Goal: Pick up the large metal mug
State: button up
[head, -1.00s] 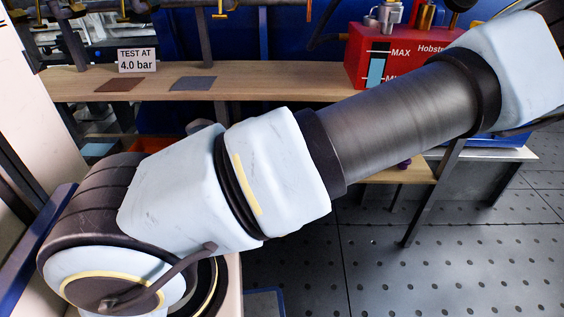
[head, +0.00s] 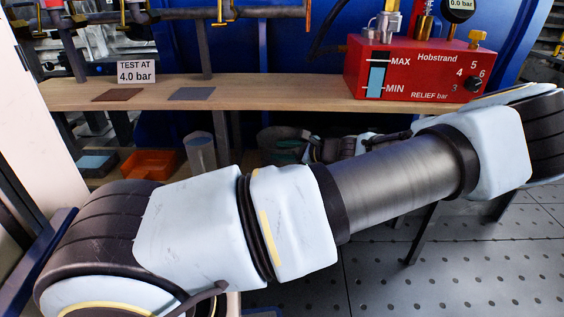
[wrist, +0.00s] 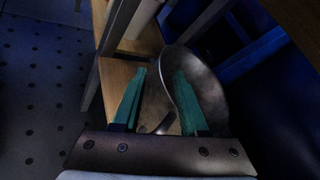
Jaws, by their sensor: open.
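The large metal mug (wrist: 208,84) shows in the wrist view as a dark, shiny round vessel with its wide mouth facing the camera and a curved handle at its lower left. My gripper (wrist: 159,80) is open, with its green fingers apart. The right finger overlaps the mug's mouth and the left finger is outside, so the near rim lies between them. I cannot tell whether either finger touches it. In the head view the mug (head: 268,139) is a dark round shape on the lower shelf, partly hidden by my arm and gripper.
A grey cylinder (head: 200,152), an orange tray (head: 150,163) and a blue tray (head: 97,164) are on the lower shelf, left of the mug. The wooden upper shelf (head: 275,92) runs above, carrying a red relief unit (head: 418,75). A shelf leg stands near the mug.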

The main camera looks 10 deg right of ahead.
jog(key=shift+w+a+f, duration=0.15)
jog(key=shift+w+a, duration=0.15)
jog(key=shift+w, duration=0.05)
grip_shut()
jog(key=shift+d+f, duration=0.15)
dwell(1.1)
